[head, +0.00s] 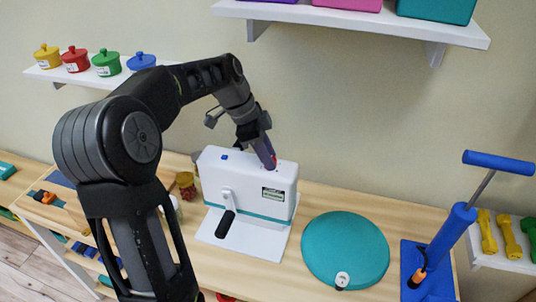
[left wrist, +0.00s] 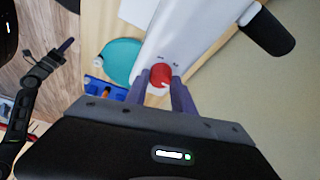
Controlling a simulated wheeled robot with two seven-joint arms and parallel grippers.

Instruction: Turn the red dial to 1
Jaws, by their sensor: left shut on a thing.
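The red dial (left wrist: 160,74) is on the top face of a white machine (head: 222,181) with a teal stripe. The left wrist view shows the dial between the purple fingers of my left gripper (left wrist: 165,82), which is shut on it from above. In the head view my left gripper (head: 268,158) reaches down to the machine's right top end, and its fingers mostly hide the dial. Dark marks are beside the dial, but I cannot read them or the setting. My right gripper (left wrist: 64,46) shows small at the left of the left wrist view, away from the machine; its opening is unclear.
The machine has a black-handled crank (head: 226,222) in front and a blue button on top. A shelf (head: 350,20) hangs above.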

